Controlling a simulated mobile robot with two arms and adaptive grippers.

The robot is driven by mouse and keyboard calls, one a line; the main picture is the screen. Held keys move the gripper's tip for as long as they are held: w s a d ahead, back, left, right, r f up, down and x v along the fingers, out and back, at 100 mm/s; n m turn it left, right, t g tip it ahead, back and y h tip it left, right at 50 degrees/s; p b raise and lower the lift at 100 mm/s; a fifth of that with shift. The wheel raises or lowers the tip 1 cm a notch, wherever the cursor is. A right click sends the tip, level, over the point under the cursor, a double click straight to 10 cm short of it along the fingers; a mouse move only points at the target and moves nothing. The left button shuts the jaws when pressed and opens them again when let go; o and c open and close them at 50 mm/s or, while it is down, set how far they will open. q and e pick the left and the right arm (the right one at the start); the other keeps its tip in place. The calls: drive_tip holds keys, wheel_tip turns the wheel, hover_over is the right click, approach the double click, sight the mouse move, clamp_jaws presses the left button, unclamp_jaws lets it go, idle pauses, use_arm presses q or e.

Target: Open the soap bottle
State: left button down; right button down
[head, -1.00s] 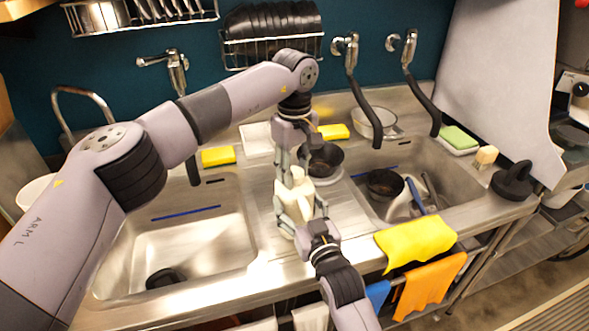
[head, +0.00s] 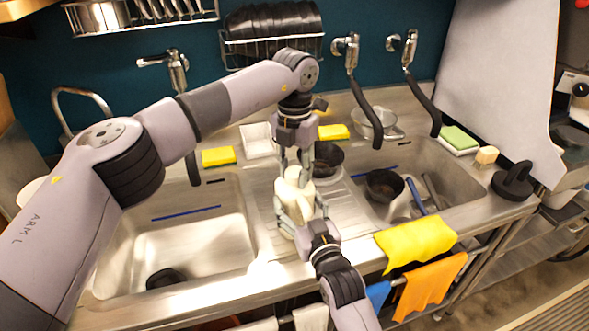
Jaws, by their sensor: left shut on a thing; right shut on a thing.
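The cream soap bottle (head: 293,201) stands between my two grippers over the steel drainboard between the two sinks. My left gripper (head: 293,173) comes down from above and is shut at the bottle's top; its fingers hide part of the cap. My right gripper (head: 297,210) comes from the front and is shut around the bottle's body. Whether the cap is loose from the bottle cannot be told.
The left sink (head: 190,245) holds a dark drain piece. A dark bowl (head: 327,158) sits just behind the bottle; another dark bowl (head: 383,186) is in the right sink. Yellow sponges (head: 218,156) lie behind. Cloths (head: 414,243) hang at the front edge.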

sight(295, 171)
use_arm(q)
drive_tip(key=n, duration=0.7)
drive_tip(key=shift+n, duration=0.4)
drive_tip(key=n, duration=0.3)
drive_tip(key=shift+n, duration=0.4)
drive_tip(key=n, duration=0.4)
drive_tip(key=shift+n, duration=0.4)
drive_tip(key=shift+r, duration=0.2)
drive_tip(key=shift+r, duration=0.95)
drive_tip(key=shift+r, duration=0.1)
drive_tip(key=shift+r, duration=1.9)
use_arm(e)
drive_tip(key=shift+c, duration=1.1)
unclamp_jaws()
